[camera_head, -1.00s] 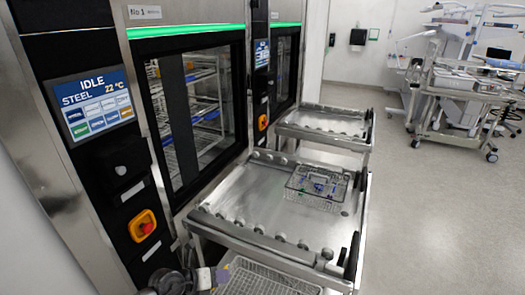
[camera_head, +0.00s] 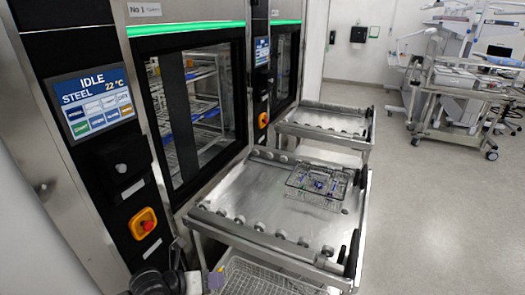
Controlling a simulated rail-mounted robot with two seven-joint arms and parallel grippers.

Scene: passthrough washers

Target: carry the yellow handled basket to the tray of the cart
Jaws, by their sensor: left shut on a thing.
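A wire basket (camera_head: 268,277) shows at the bottom edge, in front of the near cart and cut off by the frame. A small yellow and purple patch (camera_head: 217,278) is at its left end. My left gripper (camera_head: 203,281) is at that end, shut on the basket; its fingertips are small and partly hidden. The near cart's steel tray (camera_head: 255,190) has rollers along its edges and lies just beyond the held basket. My right gripper is out of view.
Another wire basket (camera_head: 318,183) with blue and green items stands on the tray's right part. The tray's left and middle are clear. A washer (camera_head: 190,110) borders the tray on the left. A second cart (camera_head: 325,122) stands behind; a trolley (camera_head: 450,95) is far right.

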